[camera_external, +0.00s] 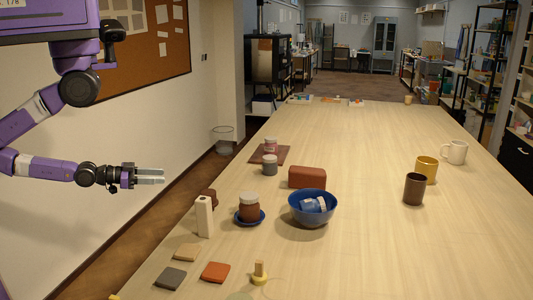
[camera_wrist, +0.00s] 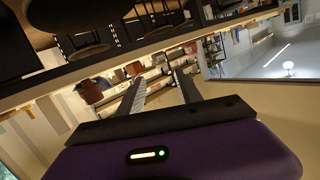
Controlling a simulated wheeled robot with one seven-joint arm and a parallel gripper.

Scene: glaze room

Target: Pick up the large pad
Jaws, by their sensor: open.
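Small flat square pads lie at the near left of the table in the external view: a beige one (camera_external: 187,252), a grey one (camera_external: 171,278) and an orange-red one (camera_external: 215,272). I cannot tell for sure which is the large pad. My gripper (camera_external: 162,176) is open and empty, left of the table's edge and apart from all of these. Its fingers (camera_wrist: 160,88) also show in the wrist view, with nothing between them.
A blue bowl (camera_external: 314,214) holds a blue and white item. A jar (camera_external: 249,208) stands on a blue saucer, beside a white bottle (camera_external: 204,217). Mugs (camera_external: 427,170) stand at the right. The middle and back of the table (camera_external: 355,135) are mostly clear.

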